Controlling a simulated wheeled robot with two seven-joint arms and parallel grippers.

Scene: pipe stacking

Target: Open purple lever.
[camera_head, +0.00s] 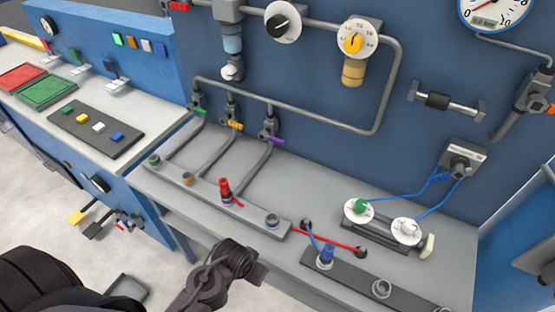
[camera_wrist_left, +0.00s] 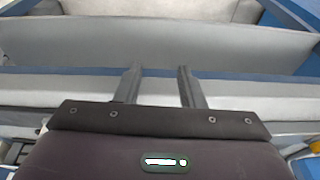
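The purple lever (camera_head: 274,139) sits on the rightmost of three small valves on the blue wall panel, just above the grey bench. It sticks out to the right of its valve, with a grey pipe running below it. My left arm shows at the bottom centre of the head view, in front of the bench and well apart from the lever; its fingers are not clear there. In the left wrist view my left gripper (camera_wrist_left: 157,70) has its two fingers apart with nothing between them. The lever is not seen in that view. My right gripper is not in view.
A green lever (camera_head: 198,112) and a yellow lever (camera_head: 235,125) are on the valves to the left. A red fitting (camera_head: 225,188) stands on the strip in front. A pipe loop (camera_head: 300,112) runs above the valves. The bench between the lower pipes is bare.

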